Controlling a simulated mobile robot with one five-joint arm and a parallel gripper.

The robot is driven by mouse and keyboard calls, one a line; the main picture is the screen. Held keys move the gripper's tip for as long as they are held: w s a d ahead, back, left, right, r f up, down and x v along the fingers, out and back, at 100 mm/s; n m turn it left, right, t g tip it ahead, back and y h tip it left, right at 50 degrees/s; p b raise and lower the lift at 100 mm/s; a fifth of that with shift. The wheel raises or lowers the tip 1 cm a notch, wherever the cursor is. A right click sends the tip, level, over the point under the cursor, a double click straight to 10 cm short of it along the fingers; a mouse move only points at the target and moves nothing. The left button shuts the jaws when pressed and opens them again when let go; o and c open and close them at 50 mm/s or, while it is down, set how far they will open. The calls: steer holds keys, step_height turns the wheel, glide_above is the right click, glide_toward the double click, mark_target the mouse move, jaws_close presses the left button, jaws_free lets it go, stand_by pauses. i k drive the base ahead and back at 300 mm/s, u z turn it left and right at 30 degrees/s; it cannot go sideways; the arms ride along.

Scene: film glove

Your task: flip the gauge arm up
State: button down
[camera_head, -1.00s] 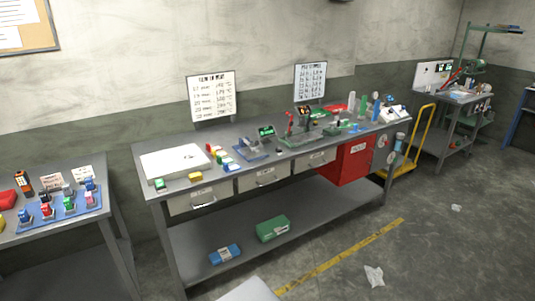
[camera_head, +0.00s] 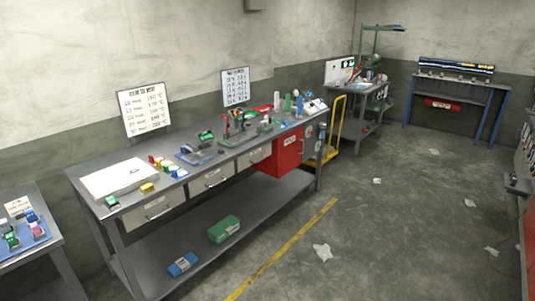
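The gauge arm is too small to make out for certain. On the long grey workbench (camera_head: 140,212) stands a small device with a blue base (camera_head: 196,158) and a green-lit display (camera_head: 206,135). To its right is a green machine (camera_head: 245,134) with a red upright lever (camera_head: 225,124). I cannot tell which of these carries the gauge arm, or how it is set. My gripper is not in view.
A white board (camera_head: 120,179) lies at the bench's left end by several coloured blocks. A red cabinet (camera_head: 287,153) hangs under the bench. A yellow trolley handle (camera_head: 338,120) stands at its far end. The floor on the right is mostly open, with scraps of paper (camera_head: 322,252).

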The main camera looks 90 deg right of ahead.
mark_target(196, 150)
steer(key=z, duration=1.8)
steer(key=i, duration=1.05)
